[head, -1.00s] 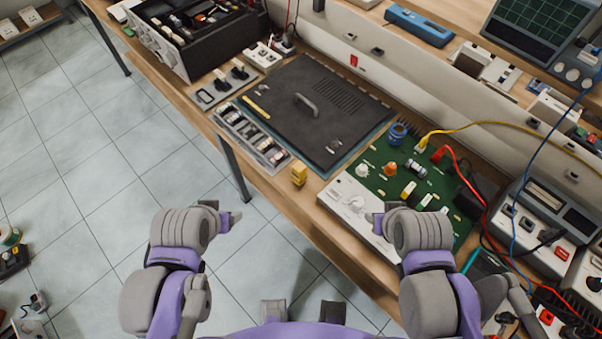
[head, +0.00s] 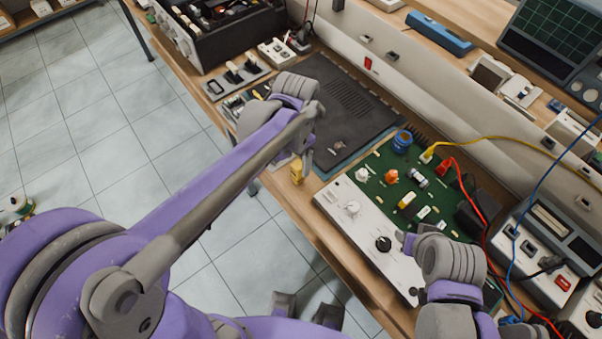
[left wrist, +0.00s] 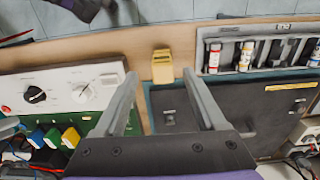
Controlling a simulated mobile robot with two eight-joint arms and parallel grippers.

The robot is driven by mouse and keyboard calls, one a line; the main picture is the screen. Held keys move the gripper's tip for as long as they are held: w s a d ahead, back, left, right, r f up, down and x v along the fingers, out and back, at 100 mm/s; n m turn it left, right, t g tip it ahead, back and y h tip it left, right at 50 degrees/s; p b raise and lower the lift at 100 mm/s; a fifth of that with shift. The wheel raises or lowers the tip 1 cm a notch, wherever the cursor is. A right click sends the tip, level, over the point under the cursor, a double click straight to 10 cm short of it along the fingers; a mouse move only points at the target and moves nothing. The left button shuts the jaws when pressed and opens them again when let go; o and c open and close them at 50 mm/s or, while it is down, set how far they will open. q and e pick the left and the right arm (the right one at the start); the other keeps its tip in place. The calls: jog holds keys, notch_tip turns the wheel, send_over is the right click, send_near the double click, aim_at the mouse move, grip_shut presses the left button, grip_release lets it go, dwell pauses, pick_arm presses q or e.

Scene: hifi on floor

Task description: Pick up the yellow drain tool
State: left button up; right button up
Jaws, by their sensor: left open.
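The yellow drain tool (head: 296,171) appears to be the small yellow block-like piece on the wooden bench near its front edge. In the left wrist view the yellow drain tool (left wrist: 162,66) lies ahead of the fingertips, roughly centred between them. My left gripper (head: 305,156) is over the bench beside it, open and empty; its two fingers also show in the left wrist view (left wrist: 160,82). In the head view the gripper partly covers the tool. My right gripper (head: 404,240) is by the white control panel; its jaw opening is unclear.
A black panel (head: 368,120) lies beside the tool, with a thin yellow strip (left wrist: 290,87) on it. A tray of small parts (left wrist: 255,50) is beside that. A green circuit board (head: 375,187) with a white knob panel (head: 345,225) stands on the other side.

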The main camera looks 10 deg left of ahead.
aim_at(298, 173)
pick_arm(q)
jog(key=f, duration=0.7)
jog(key=shift+w+f, duration=0.3)
jog(key=shift+f, duration=0.05)
jog(key=shift+c, duration=0.3)
grip_shut()
